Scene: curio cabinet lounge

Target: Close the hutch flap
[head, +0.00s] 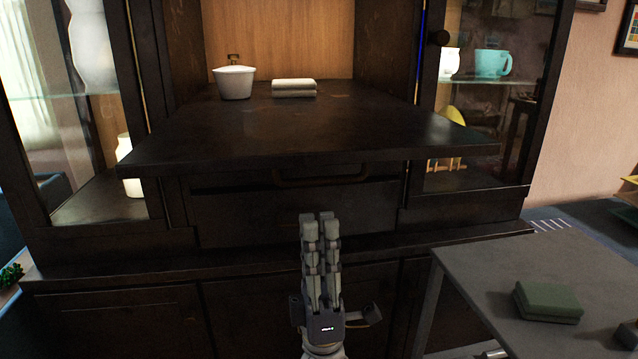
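The hutch flap (300,130) is a dark wooden board in the middle of the cabinet. It lies open and level, sticking out towards me in front of the lit compartment. My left gripper (319,222) is in front of the cabinet, below the flap's front edge in the picture. Its fingers point up and lie close together, with nothing visible between them. I see no contact with the flap.
A handled drawer front (240,207) is below the flap. Glass doors flank it. A grey side table (480,270) with a green block (547,301) stands at right.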

